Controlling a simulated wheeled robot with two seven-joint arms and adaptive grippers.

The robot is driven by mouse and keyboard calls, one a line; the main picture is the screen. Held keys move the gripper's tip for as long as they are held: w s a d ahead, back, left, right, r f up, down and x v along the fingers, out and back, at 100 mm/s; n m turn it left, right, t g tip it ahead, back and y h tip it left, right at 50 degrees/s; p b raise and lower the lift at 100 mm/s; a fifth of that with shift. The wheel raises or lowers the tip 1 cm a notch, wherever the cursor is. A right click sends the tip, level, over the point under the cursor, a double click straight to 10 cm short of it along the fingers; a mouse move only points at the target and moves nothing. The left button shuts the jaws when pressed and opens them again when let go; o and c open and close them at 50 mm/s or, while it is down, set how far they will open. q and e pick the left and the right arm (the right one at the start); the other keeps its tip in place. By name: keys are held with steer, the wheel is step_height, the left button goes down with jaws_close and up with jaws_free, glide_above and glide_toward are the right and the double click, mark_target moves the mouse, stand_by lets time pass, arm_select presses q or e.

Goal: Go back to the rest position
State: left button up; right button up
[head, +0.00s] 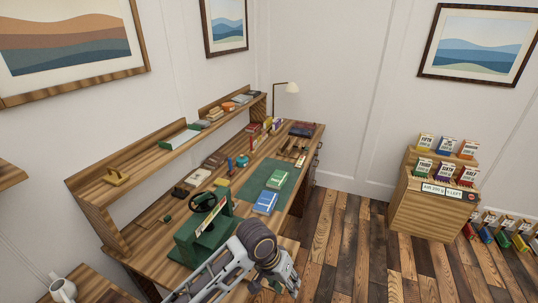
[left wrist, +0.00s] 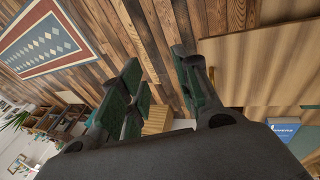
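My left gripper (head: 286,281) is low in the middle of the head view, beside the front edge of the wooden desk (head: 152,262). In the left wrist view its two dark green finger pads (left wrist: 160,72) stand well apart, with nothing between them but the plank floor behind. It is open and empty. My right gripper is in neither view.
The desk holds a green machine with a black wheel (head: 205,222), a green mat (head: 254,198) with a green book (head: 278,179) and a blue book (head: 265,203). A wooden display stand (head: 425,212) is at right. Plank floor (head: 343,235) between is clear.

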arm_select(q)
steer(key=s+a+f+n+t+y, duration=0.1)
steer(key=s+a, duration=0.2)
steer(key=a, duration=0.6)
steer(key=s+a+f+n+t+y, duration=0.1)
steer(key=s+a+f+y, duration=0.15)
steer(key=a, duration=0.65)
steer(key=s+a+f+n+t+y, duration=0.1)
steer(key=s+a, duration=0.3)
steer(key=a, duration=0.5)
step_height(320, 180, down, 32)
steer(key=s, duration=0.2)
steer(key=s+a+f+g, duration=0.1)
steer(key=s+a+f, duration=0.1)
steer(key=s+f, duration=0.8)
steer(key=s+a+f+g, duration=0.1)
steer(key=s+a+f, duration=0.1)
steer(key=s+f, duration=0.9)
steer(key=shift+s+a+m, duration=0.15)
steer(key=shift+s+m, duration=0.15)
steer(key=shift+s, duration=0.7)
